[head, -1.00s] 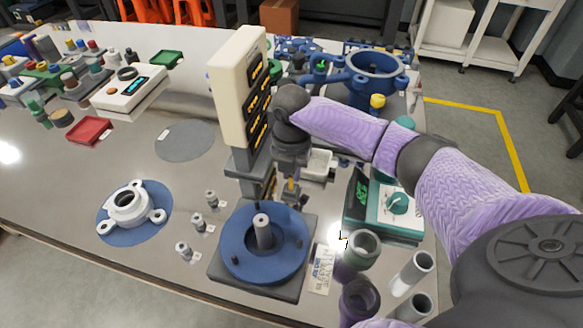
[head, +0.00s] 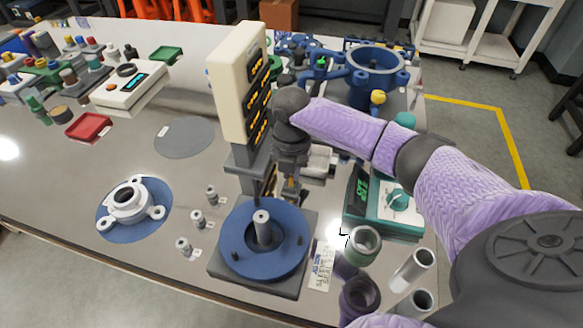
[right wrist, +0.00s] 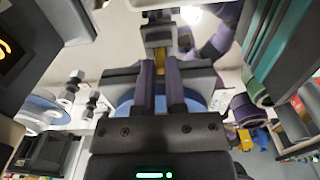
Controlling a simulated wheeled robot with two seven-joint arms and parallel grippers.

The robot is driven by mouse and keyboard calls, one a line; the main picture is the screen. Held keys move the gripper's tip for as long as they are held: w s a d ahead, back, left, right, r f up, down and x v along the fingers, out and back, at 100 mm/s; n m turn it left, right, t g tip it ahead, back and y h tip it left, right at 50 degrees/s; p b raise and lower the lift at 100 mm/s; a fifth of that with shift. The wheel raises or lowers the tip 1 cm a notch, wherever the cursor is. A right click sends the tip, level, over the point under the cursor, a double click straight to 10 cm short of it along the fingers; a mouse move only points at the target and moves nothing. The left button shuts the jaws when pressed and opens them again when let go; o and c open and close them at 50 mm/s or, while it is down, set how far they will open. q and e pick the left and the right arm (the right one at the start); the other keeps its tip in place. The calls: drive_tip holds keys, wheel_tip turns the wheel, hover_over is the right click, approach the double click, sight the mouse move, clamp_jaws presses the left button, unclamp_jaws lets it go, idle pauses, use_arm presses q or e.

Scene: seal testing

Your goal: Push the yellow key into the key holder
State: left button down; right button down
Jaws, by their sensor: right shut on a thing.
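My right gripper (head: 291,189) points down behind the blue round fixture, close to the right side of the cream tower. In the right wrist view its two dark fingers (right wrist: 160,88) are shut on the yellow key (right wrist: 160,62), of which only a narrow strip shows between them. A grey block (right wrist: 157,35) sits just beyond the fingertips, in line with the key. I cannot tell for sure whether this block is the key holder, or how deep the key sits in it. My left gripper is not in view.
The cream tower (head: 237,85) stands close to the left of my right gripper. The blue round fixture (head: 245,262) with its upright pin is in front. A teal meter (head: 395,200) and several cups stand to the right.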

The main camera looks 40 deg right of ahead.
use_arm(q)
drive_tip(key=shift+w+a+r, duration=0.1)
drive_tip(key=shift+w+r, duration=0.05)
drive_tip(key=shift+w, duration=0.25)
use_arm(e)
drive_tip(key=c, duration=0.6)
unclamp_jaws()
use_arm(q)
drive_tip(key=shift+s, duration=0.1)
use_arm(e)
drive_tip(key=shift+r+p, duration=0.3)
drive_tip(key=shift+p, duration=0.2)
wheel_tip(320, 180, up, 7)
drive_tip(key=p, duration=0.6)
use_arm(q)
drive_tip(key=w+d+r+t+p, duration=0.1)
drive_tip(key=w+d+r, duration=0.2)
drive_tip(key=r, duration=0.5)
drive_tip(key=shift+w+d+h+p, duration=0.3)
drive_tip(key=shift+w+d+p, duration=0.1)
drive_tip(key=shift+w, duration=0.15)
use_arm(e)
drive_tip(key=shift+r, duration=0.6)
